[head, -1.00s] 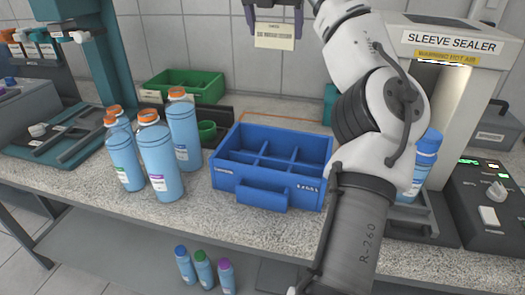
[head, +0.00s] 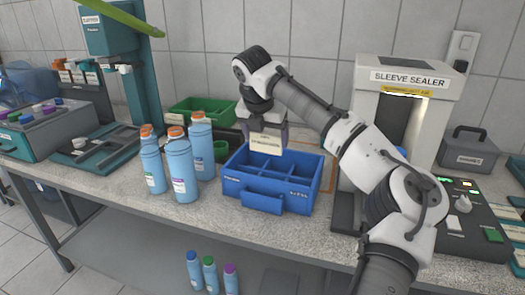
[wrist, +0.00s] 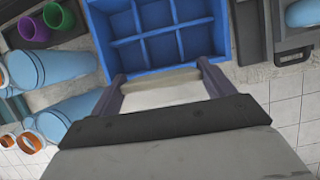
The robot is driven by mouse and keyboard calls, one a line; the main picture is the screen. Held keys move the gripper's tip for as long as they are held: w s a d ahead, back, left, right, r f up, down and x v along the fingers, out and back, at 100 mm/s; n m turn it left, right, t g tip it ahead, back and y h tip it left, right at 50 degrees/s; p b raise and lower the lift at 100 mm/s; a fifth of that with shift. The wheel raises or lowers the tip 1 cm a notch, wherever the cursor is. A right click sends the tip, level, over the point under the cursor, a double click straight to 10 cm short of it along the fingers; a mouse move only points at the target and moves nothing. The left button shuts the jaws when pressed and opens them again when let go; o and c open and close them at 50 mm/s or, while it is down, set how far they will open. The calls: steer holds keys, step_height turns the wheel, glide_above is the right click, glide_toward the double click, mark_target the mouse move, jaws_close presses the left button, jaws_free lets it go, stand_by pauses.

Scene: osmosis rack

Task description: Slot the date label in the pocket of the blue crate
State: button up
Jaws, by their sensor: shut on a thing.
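The blue crate (head: 266,199) stands on the speckled counter, with several compartments and a front pocket panel. The date label (head: 265,142) is a small cream card with a line of print. My gripper (head: 264,132) is shut on the label and holds it upright above the crate's back left part. In the wrist view the label (wrist: 161,82) shows edge-on between the two fingers of my gripper (wrist: 160,80), and the crate (wrist: 108,50) lies beyond it with its compartments visible. The label looks apart from the crate.
Several blue bottles with orange caps (head: 180,170) stand left of the crate. A green bin (head: 200,110) is behind them. The sleeve sealer (head: 405,82) stands to the right, partly behind my arm. Three bottles (head: 209,272) stand below the counter's front edge.

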glide_above(265, 178)
steer(key=s, duration=0.1)
step_height(265, 178, down, 6)
steer(key=shift+s+a+f+b, duration=0.1)
steer(key=shift+a+f+b, duration=0.05)
steer(key=shift+f+b, duration=0.85)
steer(key=shift+s+a+f+b, duration=0.15)
steer(key=shift+f+b, duration=0.6)
steer(key=shift+b, duration=0.45)
steer(key=shift+w+p, duration=0.1)
steer(key=shift+p, duration=0.55)
steer(key=shift+f, duration=0.4)
steer(key=shift+r+p, duration=0.25)
steer(key=shift+p, duration=0.4)
stand_by(0.7)
steer(key=o, duration=0.9)
